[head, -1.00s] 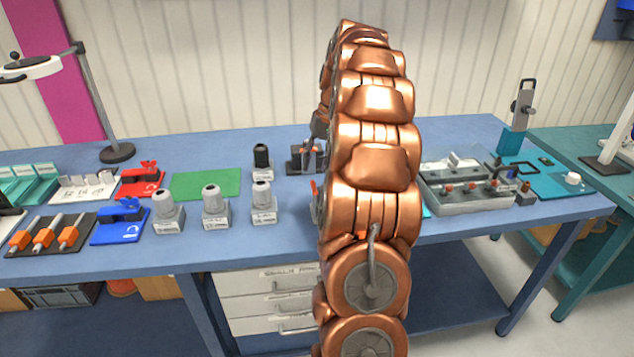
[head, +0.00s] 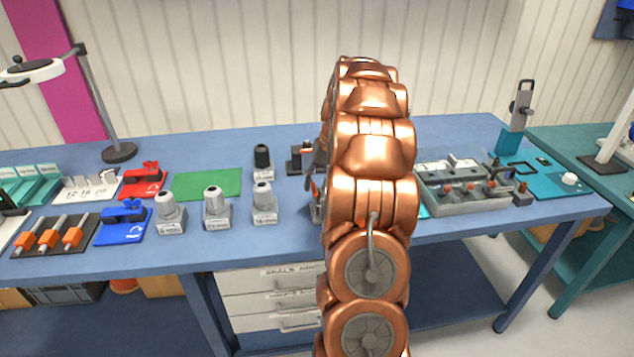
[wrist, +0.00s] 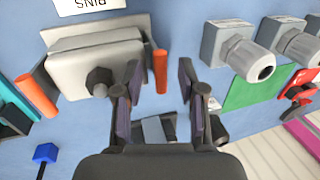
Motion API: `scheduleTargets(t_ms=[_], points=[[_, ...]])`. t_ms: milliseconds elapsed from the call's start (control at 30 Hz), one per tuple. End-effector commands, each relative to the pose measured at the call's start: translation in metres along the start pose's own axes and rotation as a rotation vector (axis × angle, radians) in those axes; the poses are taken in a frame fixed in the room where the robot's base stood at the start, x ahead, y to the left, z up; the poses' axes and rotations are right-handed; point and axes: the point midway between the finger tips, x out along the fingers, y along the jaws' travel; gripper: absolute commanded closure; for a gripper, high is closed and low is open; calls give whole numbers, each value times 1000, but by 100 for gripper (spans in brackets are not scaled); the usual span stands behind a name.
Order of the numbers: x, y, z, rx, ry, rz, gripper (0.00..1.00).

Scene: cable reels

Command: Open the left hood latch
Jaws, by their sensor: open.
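A pale grey connector hood (wrist: 95,62) with a dark round cable gland (wrist: 100,80) fills the upper left of the wrist view. It has an orange latch lever on each side. One lever (wrist: 38,95) is at the picture's left. The other lever (wrist: 160,71) is at its right; in the head view, an orange lever (head: 314,188) shows just left of my arm. My gripper (wrist: 158,80) is open, its dark fingers on either side of the line of the right-hand lever in the wrist view. Contact cannot be told. My arm hides most of the hood in the head view.
Several grey connector housings (head: 215,205) and a green mat (head: 207,184) lie left of my arm on the blue bench. A grey tray of parts (head: 465,200) stands to the right. A blue tool (head: 124,220) sits farther left.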

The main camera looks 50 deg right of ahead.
Motion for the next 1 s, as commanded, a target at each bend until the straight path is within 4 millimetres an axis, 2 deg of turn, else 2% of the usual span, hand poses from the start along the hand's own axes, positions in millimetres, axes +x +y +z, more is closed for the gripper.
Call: scheduleTargets(t_ms=[433,800,1000], points=[[7,0,0,0,0,0,61],[7,0,0,0,0,0,100],[7,0,1,1,-1,0,100]])
